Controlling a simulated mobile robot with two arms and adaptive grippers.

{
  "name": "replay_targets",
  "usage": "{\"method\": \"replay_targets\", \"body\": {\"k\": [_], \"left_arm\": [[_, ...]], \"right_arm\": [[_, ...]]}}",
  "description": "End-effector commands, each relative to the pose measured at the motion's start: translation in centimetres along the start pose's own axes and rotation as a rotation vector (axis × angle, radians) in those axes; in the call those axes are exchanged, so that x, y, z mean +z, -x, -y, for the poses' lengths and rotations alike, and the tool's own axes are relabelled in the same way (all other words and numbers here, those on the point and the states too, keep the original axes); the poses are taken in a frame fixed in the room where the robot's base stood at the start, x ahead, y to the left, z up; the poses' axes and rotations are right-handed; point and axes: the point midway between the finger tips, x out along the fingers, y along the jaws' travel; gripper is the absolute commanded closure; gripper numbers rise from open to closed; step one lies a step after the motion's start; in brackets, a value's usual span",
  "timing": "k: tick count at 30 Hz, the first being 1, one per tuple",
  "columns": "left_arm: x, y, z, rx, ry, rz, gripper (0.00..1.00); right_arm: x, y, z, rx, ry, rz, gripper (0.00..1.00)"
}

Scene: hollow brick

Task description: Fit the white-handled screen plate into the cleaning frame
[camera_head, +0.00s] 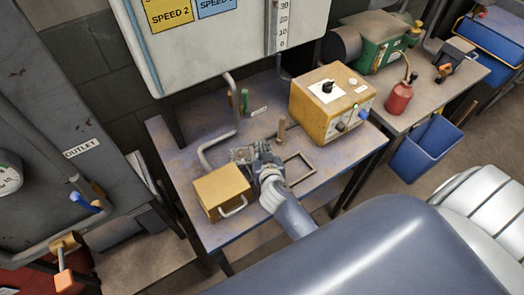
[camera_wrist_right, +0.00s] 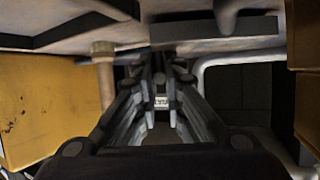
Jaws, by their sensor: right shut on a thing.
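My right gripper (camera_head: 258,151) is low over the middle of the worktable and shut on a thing. A small grey, grid-like piece (camera_head: 241,154) shows at its fingertips, likely the screen plate; its handle is hidden by the fingers. In the right wrist view the fingers (camera_wrist_right: 161,98) close around a small pale spot. An empty, dark rectangular frame (camera_head: 311,164), likely the cleaning frame, is just right of the gripper. It is apart from the grey piece. My left gripper is not in view.
A yellow box (camera_head: 220,188) with a pale bent handle stands left of the gripper. A yellow control box (camera_head: 327,98) stands behind right. An upright wooden peg (camera_head: 281,129) and a grey pipe (camera_head: 215,143) are close by. The front-right tabletop (camera_head: 335,177) is clear.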

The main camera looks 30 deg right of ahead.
Motion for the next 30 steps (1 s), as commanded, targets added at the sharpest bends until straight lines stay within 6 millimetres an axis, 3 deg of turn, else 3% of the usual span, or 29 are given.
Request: {"method": "replay_targets", "body": {"k": [4, 11, 12, 14, 26, 30], "left_arm": [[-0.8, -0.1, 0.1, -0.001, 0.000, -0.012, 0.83], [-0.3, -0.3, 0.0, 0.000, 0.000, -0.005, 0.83], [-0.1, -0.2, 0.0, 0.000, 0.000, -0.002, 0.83], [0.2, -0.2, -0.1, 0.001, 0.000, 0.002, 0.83], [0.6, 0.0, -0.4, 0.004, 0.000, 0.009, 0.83], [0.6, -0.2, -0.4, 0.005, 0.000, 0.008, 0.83]], "right_arm": [[0.4, -0.3, 0.1, -0.002, -0.001, -0.003, 1.00], [0.6, -0.3, 0.1, -0.002, -0.002, -0.002, 1.00], [0.6, -0.3, 0.1, -0.002, -0.001, -0.001, 0.84], [0.6, -0.3, 0.1, -0.002, -0.001, -0.001, 0.71], [0.4, -0.1, 0.1, -0.002, -0.001, 0.000, 0.71], [0.6, 1.2, 0.1, -0.003, -0.002, 0.000, 0.71]]}}
